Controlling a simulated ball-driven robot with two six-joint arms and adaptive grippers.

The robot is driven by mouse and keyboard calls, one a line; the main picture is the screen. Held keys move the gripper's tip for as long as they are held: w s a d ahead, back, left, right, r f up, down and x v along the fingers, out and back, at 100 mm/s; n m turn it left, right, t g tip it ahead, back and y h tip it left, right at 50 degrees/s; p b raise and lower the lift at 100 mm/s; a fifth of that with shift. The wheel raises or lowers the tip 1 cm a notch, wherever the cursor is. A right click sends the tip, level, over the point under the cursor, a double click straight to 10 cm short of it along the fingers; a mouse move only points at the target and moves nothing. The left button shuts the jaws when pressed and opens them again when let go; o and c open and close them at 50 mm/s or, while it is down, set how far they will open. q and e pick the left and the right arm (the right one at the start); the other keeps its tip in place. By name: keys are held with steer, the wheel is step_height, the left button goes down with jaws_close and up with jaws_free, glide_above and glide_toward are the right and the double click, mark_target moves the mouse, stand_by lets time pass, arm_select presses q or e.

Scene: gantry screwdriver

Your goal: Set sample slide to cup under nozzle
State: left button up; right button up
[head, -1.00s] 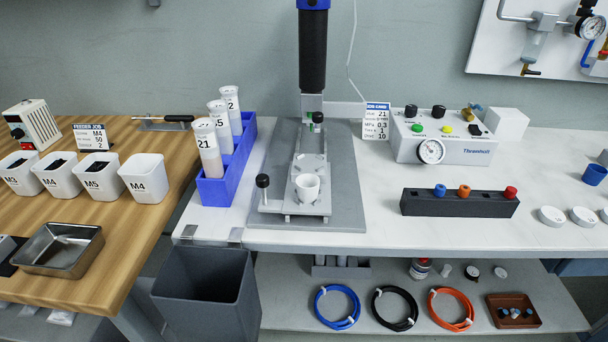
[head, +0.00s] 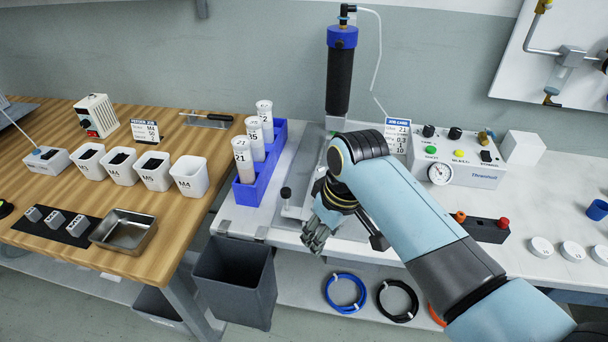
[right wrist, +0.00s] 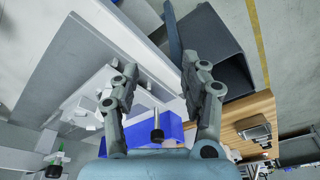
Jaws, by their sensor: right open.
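The dispensing station's base plate (head: 272,228) lies on the white table, with the sample slide (head: 290,211) on it. The slide's black knob (head: 286,192) stands up at its left front; it also shows in the right wrist view (right wrist: 157,135), between the bases of my fingers. The dark barrel (head: 340,82) with a blue cap stands above the station. My right arm hides the nozzle and cup in the head view. My right gripper (head: 314,238) is over the front of the station, right of the knob. Its fingers (right wrist: 158,68) are open and empty. My left gripper is not in view.
A blue rack (head: 247,193) with labelled cartridges stands left of the station. A grey bin (head: 236,285) hangs below the table edge. A control box (head: 455,163) and a dark holder (head: 487,232) with coloured caps are at the right.

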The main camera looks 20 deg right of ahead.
steer(key=t+p, duration=0.2)
steer(key=p, duration=0.1)
glide_toward(287, 190)
steer(key=s+r, duration=0.1)
steer(key=r, duration=0.1)
arm_select(q)
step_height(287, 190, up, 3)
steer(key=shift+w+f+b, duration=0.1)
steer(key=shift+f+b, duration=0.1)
steer(key=shift+b, duration=0.7)
arm_select(e)
steer(key=x, duration=1.1)
steer(key=shift+w, duration=0.1)
steer(key=shift+c, duration=0.3)
steer(key=shift+d, duration=0.1)
jaws_close()
steer(key=shift+f, duration=0.1)
